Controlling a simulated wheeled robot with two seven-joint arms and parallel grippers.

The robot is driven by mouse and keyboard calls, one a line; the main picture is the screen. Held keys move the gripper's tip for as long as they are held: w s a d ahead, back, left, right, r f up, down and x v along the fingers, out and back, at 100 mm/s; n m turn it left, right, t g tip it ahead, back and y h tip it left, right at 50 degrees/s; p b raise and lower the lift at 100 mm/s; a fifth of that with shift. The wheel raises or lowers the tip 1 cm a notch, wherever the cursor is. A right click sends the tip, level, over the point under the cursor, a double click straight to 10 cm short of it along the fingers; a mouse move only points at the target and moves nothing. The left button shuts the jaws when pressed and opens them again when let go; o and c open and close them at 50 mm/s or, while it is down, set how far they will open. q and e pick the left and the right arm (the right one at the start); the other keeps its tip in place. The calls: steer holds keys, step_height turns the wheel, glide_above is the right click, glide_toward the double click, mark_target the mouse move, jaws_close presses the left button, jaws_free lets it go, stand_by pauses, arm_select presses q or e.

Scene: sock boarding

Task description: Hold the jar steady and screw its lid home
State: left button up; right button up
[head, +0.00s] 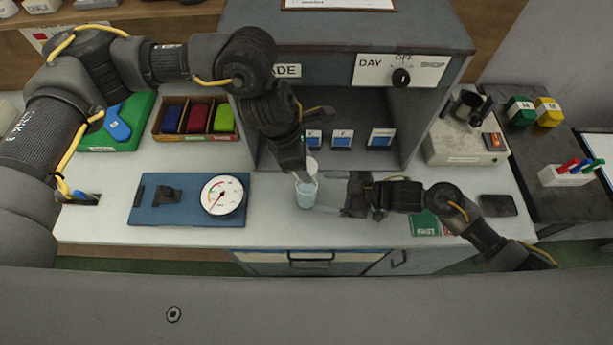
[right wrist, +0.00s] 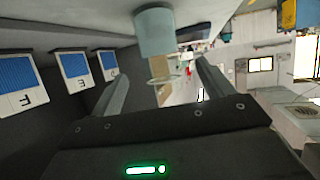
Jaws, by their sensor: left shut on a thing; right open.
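The jar (head: 306,195) is a small clear cup shape with pale blue in its lower part, upright on the white counter in front of the open cabinet bay. It also shows at the top of the right wrist view (right wrist: 156,32). My left gripper (head: 304,172) points down over the jar, shut on a pale round lid (head: 312,166). The lid is at the jar's mouth; whether it touches the rim I cannot tell. My right gripper (head: 326,192) is open, level, to the right of the jar, its two fingers (right wrist: 163,75) pointing toward it.
A blue board with a dial gauge (head: 222,195) lies left of the jar. Blue-marked cards (head: 342,139) stand in the bay behind. A green box (head: 425,223) lies under my right arm. A dark flat item (head: 498,205) lies further right. The counter's front edge is close.

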arm_select(q)
steer(key=shift+w, duration=0.35)
arm_select(e)
steer(key=shift+w+d+g, duration=0.2)
steer(key=shift+g, duration=0.1)
arm_select(q)
steer(key=shift+s+r, duration=0.15)
steer(key=shift+s, duration=0.15)
arm_select(e)
steer(key=shift+s+a+r, duration=0.1)
steer(key=shift+s, duration=0.15)
arm_select(q)
steer(key=shift+w, duration=0.1)
arm_select(e)
steer(key=shift+w+a+f, duration=0.2)
steer(key=shift+a, duration=0.15)
steer(key=shift+x, duration=3.35)
steer(key=shift+r, duration=0.1)
steer(key=shift+c, duration=0.3)
steer(key=c, duration=1.4)
arm_select(q)
glide_above(307, 192)
steer(key=w, duration=0.3)
steer(key=shift+s+a+f, duration=0.1)
steer(key=shift+f, duration=1.15)
steer(key=shift+s+a+f, duration=0.1)
steer(key=shift+f, duration=1.15)
steer(key=shift+f, duration=0.85)
